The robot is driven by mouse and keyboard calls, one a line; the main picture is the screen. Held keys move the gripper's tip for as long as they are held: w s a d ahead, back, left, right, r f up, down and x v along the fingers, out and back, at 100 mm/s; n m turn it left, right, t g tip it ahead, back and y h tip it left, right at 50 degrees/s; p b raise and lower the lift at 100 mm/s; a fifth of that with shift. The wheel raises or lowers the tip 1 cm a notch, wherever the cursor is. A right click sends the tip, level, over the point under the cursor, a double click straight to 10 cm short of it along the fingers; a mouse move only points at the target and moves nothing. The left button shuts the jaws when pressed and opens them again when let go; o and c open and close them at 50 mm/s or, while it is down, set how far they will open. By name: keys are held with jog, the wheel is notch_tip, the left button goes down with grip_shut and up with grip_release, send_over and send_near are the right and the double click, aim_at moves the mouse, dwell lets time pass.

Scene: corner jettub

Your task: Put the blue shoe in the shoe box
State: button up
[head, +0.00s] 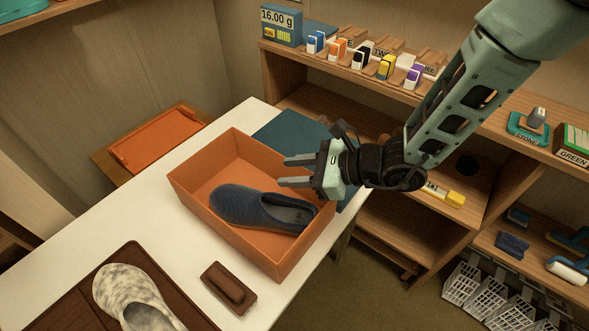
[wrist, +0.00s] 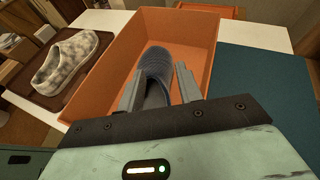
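The blue shoe (head: 258,207) lies inside the orange shoe box (head: 184,189) on the white table, its toe to the left in the head view. My gripper (head: 281,171) is over the box's right side, its two fingers apart and pointing left over the shoe. In the wrist view the blue shoe (wrist: 155,68) shows between and beyond the open fingers of my gripper (wrist: 159,82), inside the box (wrist: 203,28). I see nothing held between the fingers; the shoe's heel end is partly hidden by the gripper in the wrist view.
A mottled white shoe (head: 128,295) sits on a brown tray (head: 81,284) at the front left. A dark brown brush-like block (head: 229,287) lies near the box. A teal mat (head: 285,133) lies behind it. Wooden shelves (head: 415,97) with small items stand to the right.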

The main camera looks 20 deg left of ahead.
jog(key=r+v, duration=0.1)
jog(key=v, duration=1.2)
jog(key=s+d+r+n+g+h, duration=0.2)
jog(key=s+r+n+g+h, duration=0.1)
jog(key=s+n, duration=0.45)
jog(key=s+d+r+n+g+h, duration=0.2)
jog(key=s+n+g+h, duration=0.15)
jog(key=s+n, duration=0.35)
jog(key=s+d+r+n+t+h, duration=0.1)
jog(key=d+r+n+t+h, duration=0.1)
jog(key=d+n+t+h, duration=0.4)
jog(key=shift+s+d+r+n, duration=0.15)
jog(key=shift+s+d+n, duration=0.05)
jog(key=shift+d+n, duration=1.65)
jog(key=shift+a+t, duration=0.15)
jog(key=shift+t, duration=0.1)
